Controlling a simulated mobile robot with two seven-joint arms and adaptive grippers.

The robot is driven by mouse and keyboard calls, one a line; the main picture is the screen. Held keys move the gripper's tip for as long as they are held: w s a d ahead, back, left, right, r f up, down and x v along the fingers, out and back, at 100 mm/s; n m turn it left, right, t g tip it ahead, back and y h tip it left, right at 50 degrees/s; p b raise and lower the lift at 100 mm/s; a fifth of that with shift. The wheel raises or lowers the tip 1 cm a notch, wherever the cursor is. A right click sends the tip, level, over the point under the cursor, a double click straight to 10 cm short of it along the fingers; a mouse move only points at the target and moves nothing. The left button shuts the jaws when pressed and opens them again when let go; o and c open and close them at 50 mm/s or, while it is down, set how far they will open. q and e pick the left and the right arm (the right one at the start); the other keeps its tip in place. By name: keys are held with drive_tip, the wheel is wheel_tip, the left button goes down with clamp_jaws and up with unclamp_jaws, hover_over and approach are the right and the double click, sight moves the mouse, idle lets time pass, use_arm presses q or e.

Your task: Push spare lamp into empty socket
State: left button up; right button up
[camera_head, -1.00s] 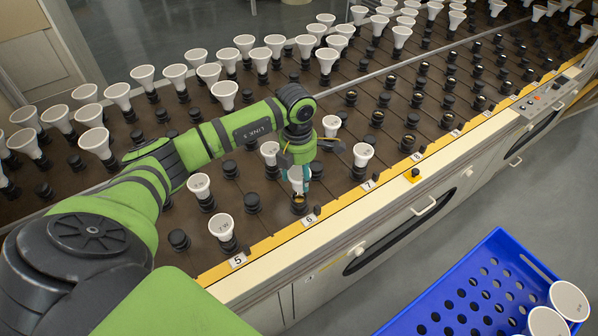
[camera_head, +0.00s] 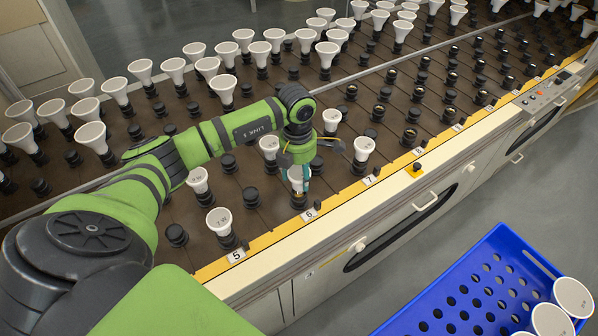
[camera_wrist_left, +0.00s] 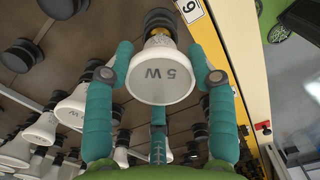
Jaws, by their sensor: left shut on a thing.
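My left gripper (camera_head: 297,184) is shut on a white spare lamp (camera_head: 295,174) at the front row, behind the label 6. In the left wrist view, the teal fingers of the gripper (camera_wrist_left: 160,75) stand on both sides of the lamp (camera_wrist_left: 160,73), which is marked 5 W. A black socket (camera_wrist_left: 159,18) lies straight beyond the lamp's narrow end, and a bit of gold base shows between them. The socket also shows under the lamp in the head view (camera_head: 299,202). How deep the base sits in it I cannot tell. My right gripper is not in view.
White lamps stand close around the gripper, one to the right (camera_head: 363,148) and one to the left (camera_head: 219,221). Several bare black sockets fill the brown board. A blue crate (camera_head: 440,312) with lamps stands at the bottom right.

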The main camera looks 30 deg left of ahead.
use_arm(q)
drive_tip(key=shift+f+b, duration=0.75)
drive_tip(key=shift+f, duration=0.25)
drive_tip(key=o, duration=1.4)
drive_tip(key=shift+r, duration=0.1)
drive_tip(key=shift+c, duration=0.2)
wheel_tip(320, 180, up, 12)
drive_tip(key=shift+s+a+r, duration=0.1)
drive_tip(key=shift+s, duration=0.05)
